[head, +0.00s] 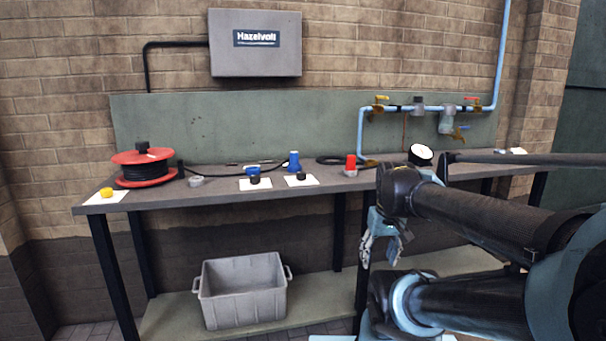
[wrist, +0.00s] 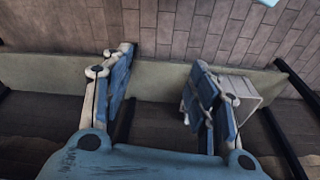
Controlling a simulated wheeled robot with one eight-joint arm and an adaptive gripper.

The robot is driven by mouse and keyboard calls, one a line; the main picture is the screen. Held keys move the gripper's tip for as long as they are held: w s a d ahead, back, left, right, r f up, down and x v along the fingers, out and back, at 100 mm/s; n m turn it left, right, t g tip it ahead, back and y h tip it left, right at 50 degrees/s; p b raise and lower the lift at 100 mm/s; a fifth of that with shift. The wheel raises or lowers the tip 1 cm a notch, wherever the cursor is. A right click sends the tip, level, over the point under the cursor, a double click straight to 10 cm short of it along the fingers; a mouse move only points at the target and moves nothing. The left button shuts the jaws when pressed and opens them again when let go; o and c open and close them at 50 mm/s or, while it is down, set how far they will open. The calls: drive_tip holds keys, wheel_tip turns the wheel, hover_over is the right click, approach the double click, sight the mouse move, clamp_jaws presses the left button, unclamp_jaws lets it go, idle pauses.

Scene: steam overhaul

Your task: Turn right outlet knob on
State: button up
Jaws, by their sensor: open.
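A blue pipe (head: 362,132) runs along the back panel with valves on it. A yellow handle (head: 381,98) is at its left and a red handle (head: 470,98) at its right.
The bench (head: 225,196) holds a red cable reel (head: 143,167), a blue bottle (head: 294,161), a red-topped item (head: 351,164) and a round gauge (head: 421,154). A grey crate (head: 243,291) sits on the lower shelf (head: 168,318). A grey box (head: 256,63) hangs on the wall.

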drive_tip(key=w+a+r+n+y, duration=0.1)
drive_tip(key=w+a+r+n, duration=0.2)
drive_tip(key=w+r, duration=0.6)
drive_tip(key=w+a+r+n+y, duration=0.1)
drive_tip(key=w+a+r+n, duration=0.25)
drive_tip(key=w+r, duration=0.55)
drive_tip(key=n+y, duration=0.2)
drive_tip(key=n, duration=0.5)
approach(302, 173)
drive_tip(key=shift+m+g, duration=0.25)
drive_tip(key=shift+g, duration=0.15)
drive_tip(key=x, duration=0.9)
drive_tip(key=shift+w+r, duration=0.1)
drive_tip(key=shift+w, duration=0.3)
drive_tip(key=c, duration=1.1)
